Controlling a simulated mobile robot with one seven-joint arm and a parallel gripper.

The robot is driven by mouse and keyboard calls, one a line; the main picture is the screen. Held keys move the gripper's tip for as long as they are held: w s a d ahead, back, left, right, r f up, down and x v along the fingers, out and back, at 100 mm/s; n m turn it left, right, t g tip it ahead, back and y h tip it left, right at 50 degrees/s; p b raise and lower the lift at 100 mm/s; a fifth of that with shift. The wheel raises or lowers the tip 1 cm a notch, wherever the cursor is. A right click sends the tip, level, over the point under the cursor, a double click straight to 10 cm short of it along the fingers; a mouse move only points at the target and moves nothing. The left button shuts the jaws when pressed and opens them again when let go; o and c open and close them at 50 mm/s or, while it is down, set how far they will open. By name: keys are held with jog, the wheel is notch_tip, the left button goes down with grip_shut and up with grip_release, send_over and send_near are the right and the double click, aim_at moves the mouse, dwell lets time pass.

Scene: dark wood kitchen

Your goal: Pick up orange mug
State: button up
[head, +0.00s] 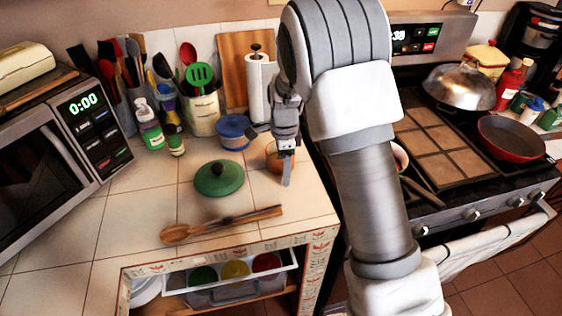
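A small orange-brown mug (273,157) stands on the tiled counter, right of the blue-lidded container and partly hidden by my gripper. My gripper (268,157) points down at the mug. One dark finger shows in front of the mug's right side and reaches down near the counter. The other finger part shows to the upper left, beside the blue container. The two look spread apart, so the gripper appears open. Whether either finger touches the mug cannot be told.
A green lid (219,178) and wooden spoons (222,224) lie in front on the counter. The blue container (233,132), utensil crock (203,112) and paper towel roll (259,88) stand behind. A microwave (50,150) is left. The stove with a red pan (512,138) is right.

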jog(key=shift+f, duration=0.7)
grip_shut()
